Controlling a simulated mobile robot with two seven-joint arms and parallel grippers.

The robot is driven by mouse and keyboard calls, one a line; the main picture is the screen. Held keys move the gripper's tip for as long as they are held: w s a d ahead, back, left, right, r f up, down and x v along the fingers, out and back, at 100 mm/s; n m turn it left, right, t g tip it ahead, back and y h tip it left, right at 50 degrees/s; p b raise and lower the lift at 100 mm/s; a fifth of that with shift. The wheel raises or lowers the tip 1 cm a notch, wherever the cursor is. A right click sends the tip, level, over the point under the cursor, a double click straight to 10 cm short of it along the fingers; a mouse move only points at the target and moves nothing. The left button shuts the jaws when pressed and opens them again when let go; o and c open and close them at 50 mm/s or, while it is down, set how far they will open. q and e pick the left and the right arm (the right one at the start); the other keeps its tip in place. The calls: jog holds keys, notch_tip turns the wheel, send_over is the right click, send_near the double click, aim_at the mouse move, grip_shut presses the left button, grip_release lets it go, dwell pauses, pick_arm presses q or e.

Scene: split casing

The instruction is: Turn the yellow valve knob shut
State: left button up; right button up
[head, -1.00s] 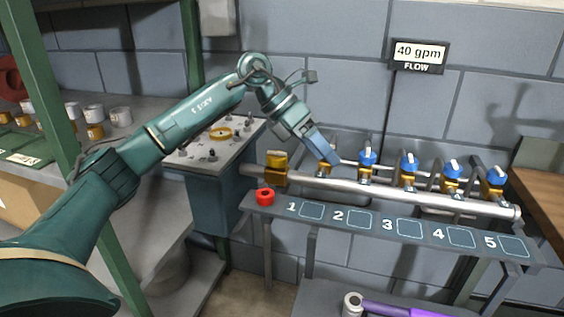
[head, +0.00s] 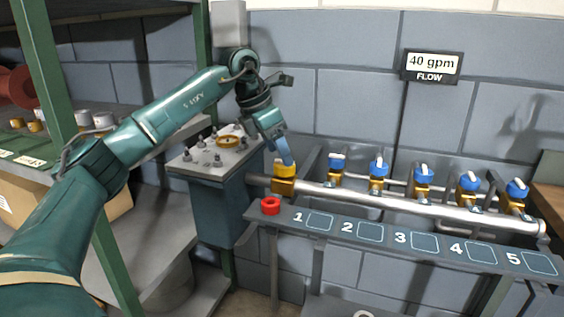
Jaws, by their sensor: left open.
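The yellow valve knob (head: 284,171) sits on a brass valve body (head: 283,187) at the left end of the silver pipe. My left gripper (head: 288,160) points down at the knob from above, its blue fingertip overlapping the knob's upper right part. It is open, and I cannot tell whether it touches the knob. The flow sign (head: 432,67) on the wall reads 40 gpm. My right gripper is not in view.
Several blue-handled valves (head: 379,167) line the silver pipe (head: 430,205). A control box (head: 217,158) stands behind left. A green post (head: 60,120) rises near my arm.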

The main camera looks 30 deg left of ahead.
aim_at(284, 168)
pick_arm(q)
jog(key=shift+x, duration=1.65)
